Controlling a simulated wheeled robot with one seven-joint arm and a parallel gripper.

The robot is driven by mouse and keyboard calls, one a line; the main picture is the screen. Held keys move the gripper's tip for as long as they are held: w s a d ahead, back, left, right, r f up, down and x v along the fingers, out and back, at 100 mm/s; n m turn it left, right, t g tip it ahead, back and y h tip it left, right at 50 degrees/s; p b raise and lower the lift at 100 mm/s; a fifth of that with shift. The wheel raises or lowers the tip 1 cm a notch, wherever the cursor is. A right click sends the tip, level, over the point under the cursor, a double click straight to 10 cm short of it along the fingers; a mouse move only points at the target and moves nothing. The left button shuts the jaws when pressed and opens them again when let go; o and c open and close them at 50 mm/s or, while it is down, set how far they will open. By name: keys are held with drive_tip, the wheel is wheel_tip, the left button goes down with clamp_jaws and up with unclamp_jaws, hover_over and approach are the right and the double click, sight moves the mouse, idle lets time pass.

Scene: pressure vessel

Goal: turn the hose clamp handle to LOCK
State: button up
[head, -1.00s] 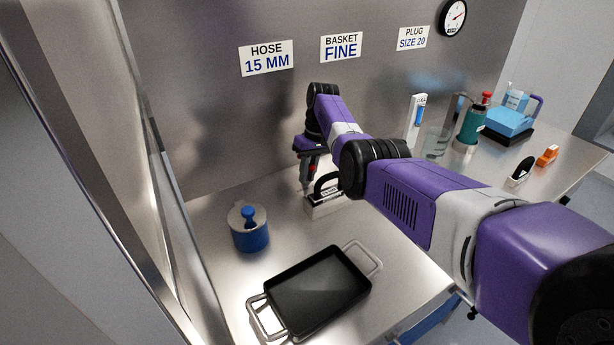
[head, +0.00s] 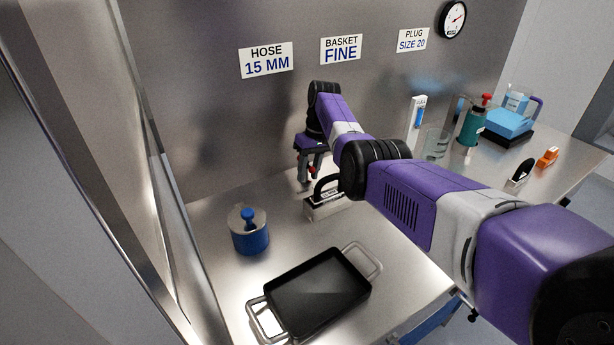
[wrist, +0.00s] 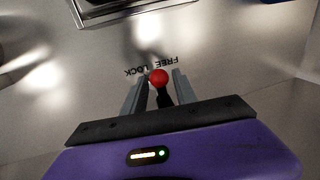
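The hose clamp handle shows in the wrist view as a red ball knob (wrist: 158,77) on a short black lever. The knob sits between the two grey fingers of my gripper (wrist: 158,88), with a visible gap on each side. The gripper is open around it. Upside-down FREE (wrist: 162,63) and LOCK (wrist: 136,71) labels are on the metal surface just beyond the knob, FREE to the right and LOCK to the left. The knob lies near the boundary between the two words. In the head view the red knob (head: 311,171) is small beneath my wrist, by the back wall.
A boxy black-handled item (head: 325,205) stands close in front of my gripper. A blue pot with a lid (head: 249,238) and a black tray (head: 318,292) with metal handles are nearer. Bottles and blue and orange items stand far right. The back wall is close behind.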

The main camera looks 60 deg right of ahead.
sight(309, 165)
drive_tip(key=r, duration=0.7)
drive_tip(key=shift+s+d, duration=0.3)
drive_tip(key=shift+s, duration=0.05)
